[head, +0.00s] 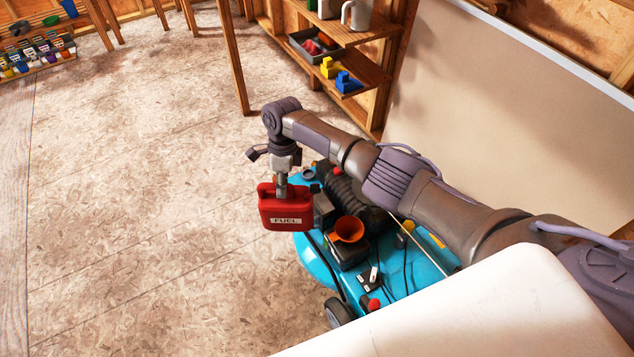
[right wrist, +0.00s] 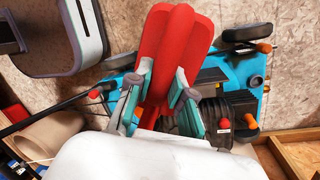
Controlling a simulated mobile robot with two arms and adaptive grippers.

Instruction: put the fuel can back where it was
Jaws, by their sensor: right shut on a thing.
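The red fuel can (head: 287,208) has a white "FUEL" label and hangs upright from my right gripper (head: 281,186), at the left side of the mower in the head view. In the right wrist view, the two fingers of my right gripper (right wrist: 160,100) are shut on the fuel can (right wrist: 178,45). The can appears held above the floor; the head view does not show clearly how high. My left gripper does not show in either view.
A teal mower (head: 315,262) with an orange funnel (head: 348,229) stands beneath my right arm. A wooden shelf (head: 372,78) behind holds a grey tray, a yellow thing and a blue thing. A pale board (head: 500,90) leans at the right. The floor (head: 130,200) at left is clear.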

